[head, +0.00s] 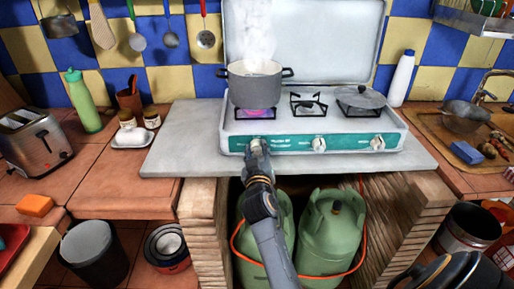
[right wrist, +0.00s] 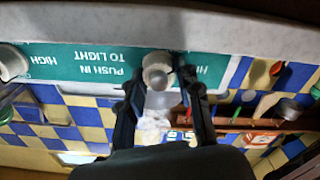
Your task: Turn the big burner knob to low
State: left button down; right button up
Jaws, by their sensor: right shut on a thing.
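A portable camping stove (head: 225,137) with a teal front strip stands on a grey slab. A steaming grey pot (head: 254,85) sits on its left burner, where a purple-pink flame (head: 257,113) burns. My right gripper (head: 257,146) is at the leftmost knob, below that burner, and hides most of it in the head view. In the right wrist view, which is upside down, the pale round knob (right wrist: 157,68) is between the fingertips of my right gripper (right wrist: 164,82), shut on it. Its exact setting is hard to read. My left gripper is out of view.
Two more knobs (head: 319,144) (head: 377,142) are to the right on the stove front. A lidded pan (head: 361,100) sits on the right burner. Green gas bottles (head: 331,232) with an orange hose stand below the slab (head: 180,150). A white bottle (head: 401,79) stands right of the stove.

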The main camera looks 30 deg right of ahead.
aim_at(256, 149)
jog(key=n+p, duration=0.1)
jog(key=n, duration=0.5)
jog(key=shift+a+r+n+p, duration=0.1)
jog(key=shift+n+p, duration=0.3)
dwell(0.4)
jog(key=o, duration=1.2)
jog(key=shift+w, duration=0.1)
jog(key=shift+c, duration=0.2)
notch_tip(256, 149, up, 10)
jog(key=shift+f, duration=0.1)
